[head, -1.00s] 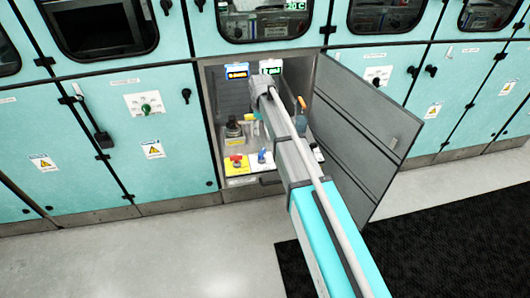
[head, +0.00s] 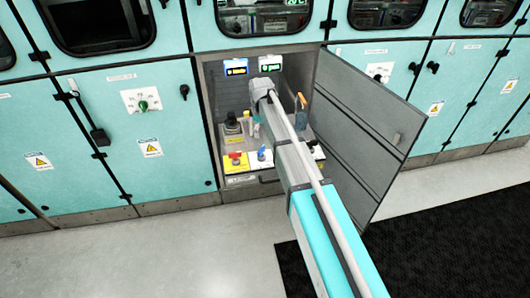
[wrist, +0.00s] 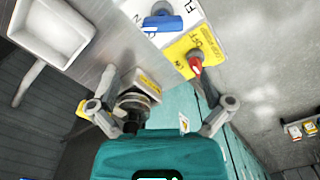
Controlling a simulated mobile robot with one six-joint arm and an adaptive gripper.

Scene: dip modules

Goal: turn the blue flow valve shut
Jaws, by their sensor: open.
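The blue flow valve (head: 262,152) is a small blue handle on a white plate at the front of the open cabinet. In the wrist view, the blue handle (wrist: 163,23) lies sideways near the top, beyond my fingers. Next to it, a red switch (wrist: 196,65) sits on a yellow plate marked ON and OFF; it also shows in the head view (head: 235,157). My gripper (wrist: 153,80) is open, its two fingers spread apart with neither on the blue handle. In the head view my arm hides most of the gripper.
The open cabinet door (head: 370,110) stands to the right of my arm. A dark round-topped item (head: 232,124) and an orange-topped bottle (head: 301,112) stand inside the cabinet. A white tray (wrist: 50,30) shows at the wrist view's upper left. Two lit displays (head: 236,70) are at the back.

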